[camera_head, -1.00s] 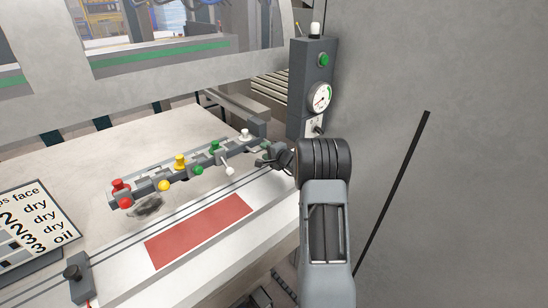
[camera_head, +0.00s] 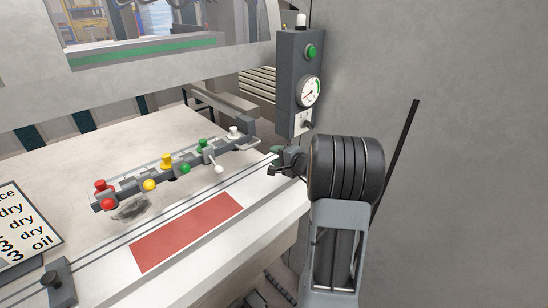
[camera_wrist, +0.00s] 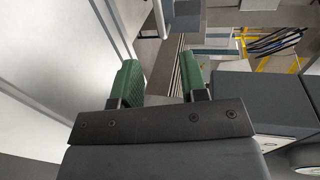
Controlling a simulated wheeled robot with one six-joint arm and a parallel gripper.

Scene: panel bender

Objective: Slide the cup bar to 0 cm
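The cup bar (camera_head: 133,187) is a dark rail on the pale table, running from lower left to upper right. It carries red (camera_head: 105,192), yellow (camera_head: 166,161) and green (camera_head: 203,146) knobs, plus a white knob near its right end. A white-tipped lever (camera_head: 219,169) sticks out toward the front. My gripper (camera_head: 275,163) is just right of the bar's right end, apart from the lever. In the wrist view its two green finger pads (camera_wrist: 160,82) stand apart with nothing between them.
A grey post with a green button and gauge (camera_head: 309,92) stands behind my gripper. A grey wall fills the right. A red rectangle (camera_head: 187,232) lies on the table front. A dark clamp block (camera_head: 58,281) and a sign (camera_head: 22,228) are at the left.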

